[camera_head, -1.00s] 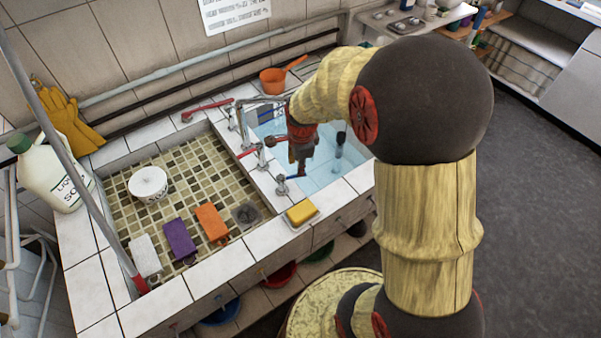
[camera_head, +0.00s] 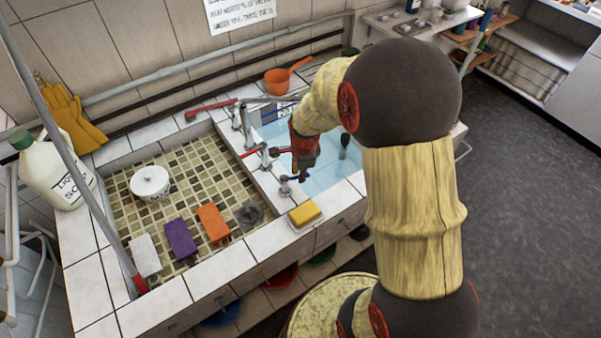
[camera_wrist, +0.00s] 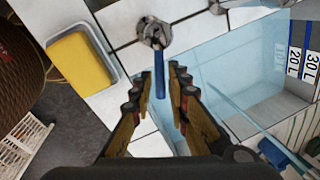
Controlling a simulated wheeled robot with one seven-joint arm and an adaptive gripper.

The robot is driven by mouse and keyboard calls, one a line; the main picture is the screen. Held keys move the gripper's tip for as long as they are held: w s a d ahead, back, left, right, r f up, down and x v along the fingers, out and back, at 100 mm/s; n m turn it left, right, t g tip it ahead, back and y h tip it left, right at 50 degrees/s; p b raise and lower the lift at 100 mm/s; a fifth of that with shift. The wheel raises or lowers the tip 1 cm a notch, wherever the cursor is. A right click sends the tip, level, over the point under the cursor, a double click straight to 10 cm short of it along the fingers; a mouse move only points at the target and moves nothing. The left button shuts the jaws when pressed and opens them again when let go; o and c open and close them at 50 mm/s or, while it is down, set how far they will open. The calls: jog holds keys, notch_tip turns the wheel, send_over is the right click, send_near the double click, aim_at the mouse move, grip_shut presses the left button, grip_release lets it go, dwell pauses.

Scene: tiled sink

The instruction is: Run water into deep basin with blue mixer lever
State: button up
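The blue mixer lever (camera_wrist: 160,76) sticks out from a chrome tap body (camera_wrist: 154,33) in the wrist view. My gripper (camera_wrist: 160,73) is open, its fingers on either side of the lever's free end, with gaps visible on both sides. In the head view my gripper (camera_head: 301,168) hangs pointing down over the near left edge of the deep basin, by the tap (camera_head: 286,186). The deep basin (camera_head: 326,178) is pale blue inside, and litre marks show on its wall (camera_wrist: 293,62). I cannot tell whether water runs from the spout.
A yellow sponge (camera_head: 304,213) lies in a dish beside the tap. A red-levered tap (camera_head: 264,155) stands close by on the divider. The shallow tiled basin (camera_head: 190,178) at left holds sponges and a white pot. An orange ladle (camera_head: 278,81) lies behind.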

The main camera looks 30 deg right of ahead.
grip_shut()
dwell(0.6)
jog(key=shift+w+d+n+p, duration=0.15)
jog(key=shift+w+n+p, duration=0.35)
jog(key=shift+n, duration=0.4)
jog(key=shift+w+n+y, duration=0.4)
jog(key=shift+w+n, duration=0.05)
jog(key=shift+n, duration=0.75)
jog(key=shift+o, duration=2)
grip_release()
